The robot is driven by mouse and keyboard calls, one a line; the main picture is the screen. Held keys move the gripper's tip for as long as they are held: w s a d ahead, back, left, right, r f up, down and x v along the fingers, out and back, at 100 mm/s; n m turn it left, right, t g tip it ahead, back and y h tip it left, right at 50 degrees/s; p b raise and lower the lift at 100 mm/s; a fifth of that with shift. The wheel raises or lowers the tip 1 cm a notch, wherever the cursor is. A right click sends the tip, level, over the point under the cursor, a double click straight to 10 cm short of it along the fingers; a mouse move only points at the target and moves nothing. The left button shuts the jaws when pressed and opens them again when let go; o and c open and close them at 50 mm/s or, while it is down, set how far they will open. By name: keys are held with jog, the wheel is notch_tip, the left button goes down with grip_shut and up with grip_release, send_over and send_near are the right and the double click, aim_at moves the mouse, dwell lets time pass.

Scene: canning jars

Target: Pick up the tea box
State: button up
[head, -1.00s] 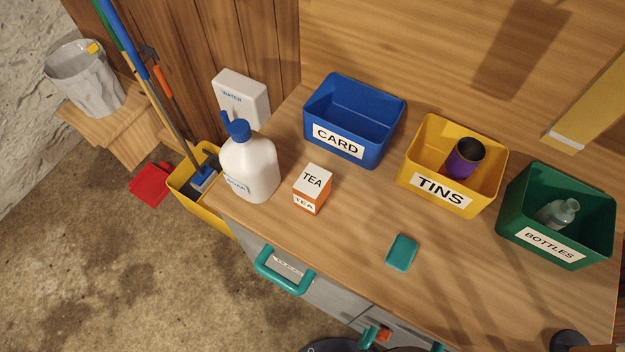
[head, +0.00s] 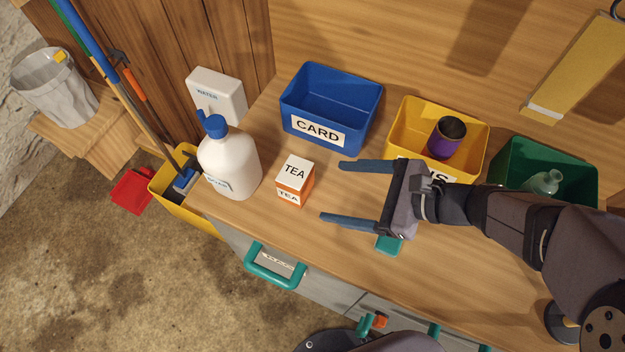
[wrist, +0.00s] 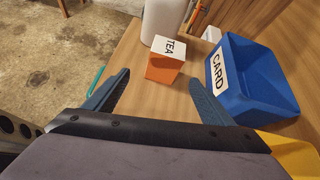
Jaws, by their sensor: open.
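The tea box (head: 293,181) is a small orange carton with a white top marked TEA. It stands upright on the wooden counter, just right of a white jug. In the wrist view the tea box (wrist: 166,62) is ahead of my fingers, roughly between their lines. My gripper (head: 340,191) is open and empty, its two blue fingers pointing left toward the tea box with a gap between. It also shows in the wrist view (wrist: 158,78), with nothing between the fingers.
A white jug (head: 230,165) stands close left of the tea box. A blue CARD bin (head: 318,129) is behind it. A yellow TINS bin (head: 475,143) holds a purple tin, and a green BOTTLES bin (head: 515,154) holds a bottle. A teal item (head: 389,245) lies beneath my gripper.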

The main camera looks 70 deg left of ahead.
aim_at(298, 172)
jog(key=shift+m+g+y, duration=0.3)
jog(key=shift+m+y, duration=0.1)
jog(key=shift+m, duration=0.5)
jog(key=s+a, duration=0.1)
jog(key=s+a+r, duration=0.1)
jog(key=a, duration=0.1)
jog(key=shift+s+a, duration=0.25)
jog(key=shift+s, duration=0.1)
jog(key=shift+p+x, duration=0.55)
jog(key=shift+x, duration=3.05)
jog(key=shift+r, duration=0.15)
jog(key=c, duration=1.1)
